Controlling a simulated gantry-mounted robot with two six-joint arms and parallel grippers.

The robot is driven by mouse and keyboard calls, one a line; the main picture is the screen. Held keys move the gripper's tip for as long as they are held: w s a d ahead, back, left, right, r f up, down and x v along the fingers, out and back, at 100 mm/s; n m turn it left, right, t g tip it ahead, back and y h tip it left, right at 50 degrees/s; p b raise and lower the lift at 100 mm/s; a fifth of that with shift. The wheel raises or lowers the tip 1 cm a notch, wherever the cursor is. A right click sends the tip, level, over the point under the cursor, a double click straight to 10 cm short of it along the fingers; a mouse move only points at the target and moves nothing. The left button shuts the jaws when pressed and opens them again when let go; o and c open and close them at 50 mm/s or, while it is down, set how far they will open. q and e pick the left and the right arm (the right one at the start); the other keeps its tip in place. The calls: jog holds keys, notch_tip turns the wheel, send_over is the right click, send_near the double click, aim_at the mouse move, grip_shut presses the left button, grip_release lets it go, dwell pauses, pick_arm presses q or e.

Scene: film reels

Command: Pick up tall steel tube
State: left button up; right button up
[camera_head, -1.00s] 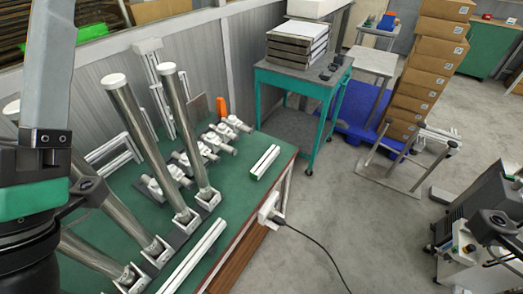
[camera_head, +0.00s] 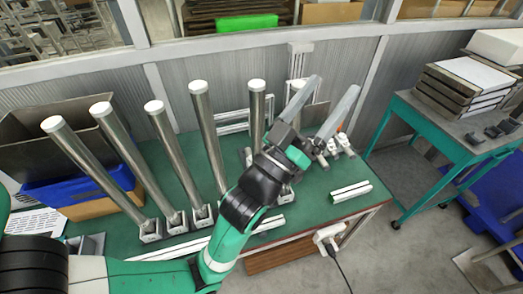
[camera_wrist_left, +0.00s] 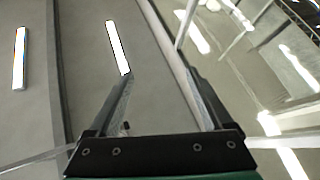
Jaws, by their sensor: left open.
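Several tall steel tubes with white tops stand in metal holders along the green table (camera_head: 300,218). They include a far-left tube (camera_head: 88,162), a second tube (camera_head: 130,150), a third tube (camera_head: 174,150), a fourth tube (camera_head: 207,135) and a fifth tube (camera_head: 256,118). They look alike and lean in the picture; the one meant cannot be told. My left gripper (camera_head: 335,84) is raised above the back right of the table, right of the fifth tube, with its fingers apart. The left wrist view shows the open fingers (camera_wrist_left: 158,74) with nothing between them. My right gripper is not seen.
A blue bin (camera_head: 75,187) stands at the left behind the tubes. Small metal parts (camera_head: 341,143) and a white bar (camera_head: 350,192) lie at the table's right. A teal cart (camera_head: 440,133) with stacked trays (camera_head: 466,88) stands further right. A grey panel wall is behind.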

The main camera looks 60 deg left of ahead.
pick_arm(q)
jog(key=s+a+f+g+y+p, duration=0.2)
jog(key=s+a+f+g+p, duration=0.3)
jog(key=a+p, duration=0.45)
jog(key=g+p, duration=0.4)
jog(key=p, duration=0.3)
send_near(256, 111)
jog(key=x, duration=0.3)
jog(key=shift+n+y, duration=0.3)
jog(key=shift+n, duration=0.1)
jog(key=p+x, duration=0.1)
jog(key=x, duration=0.5)
jog(key=shift+w+p, duration=0.1)
jog(key=shift+p, duration=0.25)
jog(key=shift+w+a+f, duration=0.1)
jog(key=shift+w+a, duration=0.1)
jog(key=shift+w, duration=0.05)
jog(key=p+x, duration=0.1)
jog(key=x, duration=0.3)
jog(key=shift+s+a, duration=0.1)
jog(key=shift+a, duration=0.2)
jog(key=shift+w+a+f, duration=0.1)
jog(key=shift+w+a, duration=0.2)
jog(key=shift+w, duration=0.05)
jog(key=shift+c, duration=0.3)
